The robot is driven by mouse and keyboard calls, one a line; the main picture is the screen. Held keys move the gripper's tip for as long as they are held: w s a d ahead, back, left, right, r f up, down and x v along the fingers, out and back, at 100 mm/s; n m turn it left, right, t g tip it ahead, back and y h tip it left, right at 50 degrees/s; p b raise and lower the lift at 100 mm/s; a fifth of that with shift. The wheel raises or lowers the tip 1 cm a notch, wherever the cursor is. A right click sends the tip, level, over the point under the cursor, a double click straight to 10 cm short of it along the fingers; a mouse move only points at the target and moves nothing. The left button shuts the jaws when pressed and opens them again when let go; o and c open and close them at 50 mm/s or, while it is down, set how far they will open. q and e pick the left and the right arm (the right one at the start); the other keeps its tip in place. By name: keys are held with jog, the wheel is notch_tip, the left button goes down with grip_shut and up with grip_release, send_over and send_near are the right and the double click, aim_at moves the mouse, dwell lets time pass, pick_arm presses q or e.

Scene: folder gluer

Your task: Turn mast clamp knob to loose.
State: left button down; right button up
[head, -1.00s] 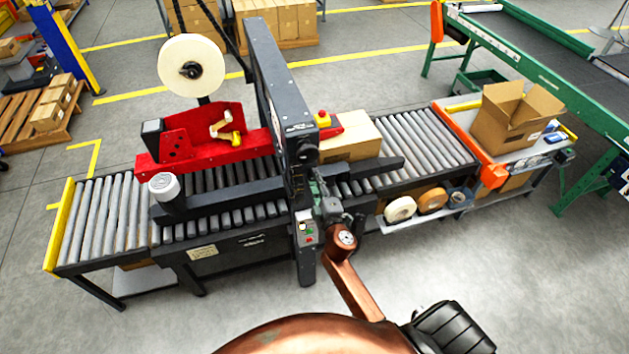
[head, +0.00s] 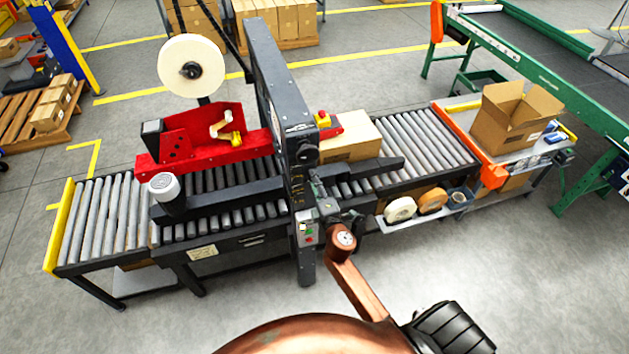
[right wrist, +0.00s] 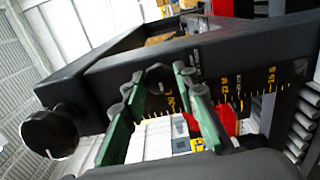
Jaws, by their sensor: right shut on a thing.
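The dark mast (head: 280,75) of the case sealer stands in the middle of the head view. My right gripper (head: 318,190) is at the mast's near side, low beside a round black knob. In the right wrist view its green fingers (right wrist: 160,76) are shut on a small dark knob (right wrist: 160,80), apparently the mast clamp knob, beside a yellow-marked scale (right wrist: 235,100). The fingers hide the knob's sides, and its pointer cannot be read. A larger black knob (right wrist: 50,133) stands apart to the left of the fingers. My left gripper is not in view.
A small button panel (head: 308,234) with red and green buttons sits just below my right gripper. The roller conveyor (head: 95,220) runs on both sides of the mast. Tape rolls (head: 400,209) lie on a low shelf to the right. The floor in front is clear.

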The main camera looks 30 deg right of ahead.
jog(key=shift+f, duration=0.1)
jog(key=o, duration=1.2)
jog(key=shift+c, duration=0.2)
jog(key=v, duration=1.2)
